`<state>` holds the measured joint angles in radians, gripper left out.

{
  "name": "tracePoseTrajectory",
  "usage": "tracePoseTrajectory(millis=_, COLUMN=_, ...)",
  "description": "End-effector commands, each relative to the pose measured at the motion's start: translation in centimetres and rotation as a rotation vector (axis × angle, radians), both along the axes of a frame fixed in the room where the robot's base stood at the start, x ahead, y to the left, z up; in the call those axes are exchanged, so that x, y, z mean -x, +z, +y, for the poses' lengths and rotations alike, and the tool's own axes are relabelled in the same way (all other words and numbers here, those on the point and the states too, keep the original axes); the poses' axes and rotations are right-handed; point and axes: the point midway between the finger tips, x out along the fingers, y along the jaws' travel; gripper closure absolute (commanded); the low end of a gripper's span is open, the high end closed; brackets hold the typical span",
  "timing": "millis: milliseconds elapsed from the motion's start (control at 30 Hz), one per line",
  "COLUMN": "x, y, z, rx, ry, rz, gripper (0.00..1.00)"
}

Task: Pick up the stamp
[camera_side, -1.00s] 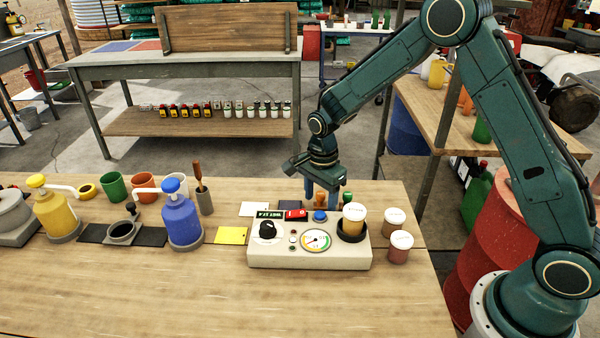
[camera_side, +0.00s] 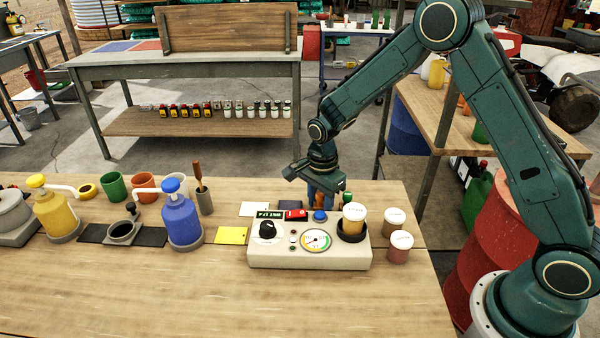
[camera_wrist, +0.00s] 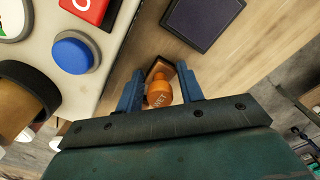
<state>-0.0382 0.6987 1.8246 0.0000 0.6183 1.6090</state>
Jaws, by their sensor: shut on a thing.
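A dark ink pad (camera_wrist: 203,18) lies on the table just beyond the stamp in the wrist view.
The grey control box (camera_side: 310,258) with knob, gauge and blue button (camera_wrist: 74,52) stands close beside my fingers. Jars with white lids (camera_side: 400,246) stand to its right. A blue pump bottle (camera_side: 182,222) and yellow card (camera_side: 232,235) are to the left. The front of the table is clear.

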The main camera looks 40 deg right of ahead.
Motion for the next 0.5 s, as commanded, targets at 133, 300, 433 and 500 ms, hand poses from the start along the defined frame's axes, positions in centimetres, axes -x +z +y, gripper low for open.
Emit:
tracePoseTrajectory(millis=133, x=0.0, y=0.0, z=0.0, rx=0.000, ry=0.000, rz=0.000, gripper=0.85)
tracePoseTrajectory(millis=300, x=0.0, y=0.3, z=0.0, rx=0.000, ry=0.000, rz=-0.001, gripper=0.85)
tracePoseTrajectory(millis=433, x=-0.1, y=1.0, z=0.0, rx=0.000, ry=0.000, rz=-0.002, gripper=0.85)
tracePoseTrajectory(millis=500, x=-0.1, y=1.6, z=0.0, rx=0.000, ry=0.000, rz=-0.003, gripper=0.85)
